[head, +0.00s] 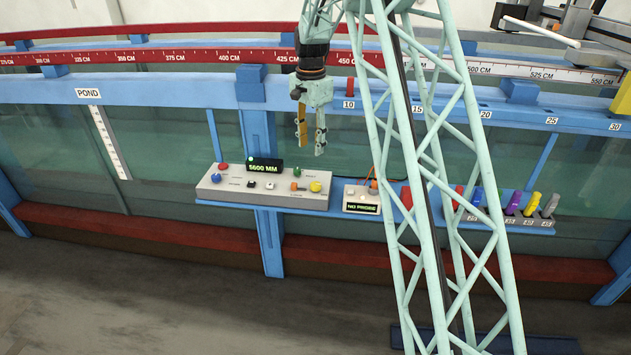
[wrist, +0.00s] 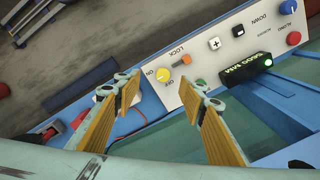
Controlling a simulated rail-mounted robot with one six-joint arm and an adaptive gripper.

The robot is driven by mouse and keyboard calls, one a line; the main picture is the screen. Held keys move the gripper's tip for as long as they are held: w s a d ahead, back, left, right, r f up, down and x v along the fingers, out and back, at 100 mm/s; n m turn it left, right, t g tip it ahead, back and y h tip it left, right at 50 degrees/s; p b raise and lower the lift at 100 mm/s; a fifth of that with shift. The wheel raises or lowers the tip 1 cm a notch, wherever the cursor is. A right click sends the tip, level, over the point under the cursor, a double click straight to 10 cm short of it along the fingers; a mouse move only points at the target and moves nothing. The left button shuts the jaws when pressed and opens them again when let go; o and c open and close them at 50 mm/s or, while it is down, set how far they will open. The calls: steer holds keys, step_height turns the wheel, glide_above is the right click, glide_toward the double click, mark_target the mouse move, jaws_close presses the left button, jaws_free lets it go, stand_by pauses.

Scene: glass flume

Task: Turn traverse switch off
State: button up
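The grey control console (head: 232,190) sits on the blue shelf of the flume. A yellow knob (head: 315,187) is at its right end; in the wrist view the yellow knob (wrist: 163,74) has an ON label beside it. An orange lever (wrist: 181,61) marked LOCK and a small green lamp (wrist: 199,83) are close by. No label reading traverse is legible, and the knob's setting is unclear. My gripper (head: 311,147) is open and empty, pointing down above the console's right end, touching nothing. In the wrist view the yellow knob appears between my gripper's fingertips (wrist: 163,88).
The console also carries a display (head: 264,166) reading 5600 MM, a red knob (head: 223,167), a blue knob and push buttons. To the right stand a NO PROBE box (head: 361,200) and several coloured probes (head: 514,203). Glass panels lie behind; the air around my gripper is clear.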

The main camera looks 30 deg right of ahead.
steer(key=m+p, duration=0.1)
steer(key=m, duration=0.1)
glide_above(315, 184)
step_height(315, 184, down, 6)
steer(key=shift+d+f, duration=0.1)
steer(key=shift+f, duration=0.05)
steer(key=shift+f, duration=0.15)
steer(key=shift+f+p, duration=0.6)
steer(key=shift+f, duration=6.2)
steer(key=shift+c, duration=0.4)
steer(key=c, duration=0.8)
